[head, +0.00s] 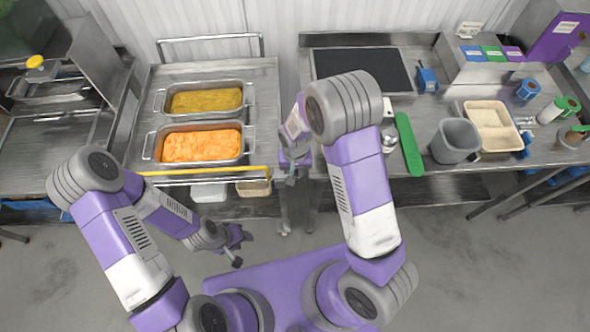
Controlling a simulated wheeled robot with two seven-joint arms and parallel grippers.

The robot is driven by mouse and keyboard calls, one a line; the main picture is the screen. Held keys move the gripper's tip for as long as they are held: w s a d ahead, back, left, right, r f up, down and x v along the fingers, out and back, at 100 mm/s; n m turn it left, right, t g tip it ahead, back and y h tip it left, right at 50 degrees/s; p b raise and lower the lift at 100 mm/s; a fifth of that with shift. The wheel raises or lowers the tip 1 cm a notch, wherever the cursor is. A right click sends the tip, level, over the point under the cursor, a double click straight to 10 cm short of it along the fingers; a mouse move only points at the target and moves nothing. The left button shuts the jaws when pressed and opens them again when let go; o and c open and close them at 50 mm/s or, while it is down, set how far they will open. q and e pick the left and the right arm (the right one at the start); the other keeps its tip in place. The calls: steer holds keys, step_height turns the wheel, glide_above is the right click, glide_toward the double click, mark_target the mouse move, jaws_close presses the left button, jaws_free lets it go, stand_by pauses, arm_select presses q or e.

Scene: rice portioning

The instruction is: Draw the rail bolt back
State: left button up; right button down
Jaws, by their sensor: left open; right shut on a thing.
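A yellow rail (205,170) runs along the front edge of the steel stand (268,85) that holds two food pans. My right gripper (291,176) is at the right end of this rail, at the gap between the stand and the right-hand counter. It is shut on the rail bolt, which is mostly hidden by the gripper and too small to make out. My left gripper (236,248) is open and empty, low over the floor in front of the stand.
One pan holds yellow food (205,100), the other orange food (202,146). On the right counter are a dark board (362,68), a green-handled utensil (408,145), a grey bin (455,140) and a rice tray (490,120). Floor in front is clear.

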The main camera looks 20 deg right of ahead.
steer(key=c, duration=1)
jaws_free()
steer(key=shift+c, duration=0.2)
step_height(320, 180, up, 8)
steer(key=shift+f, duration=0.2)
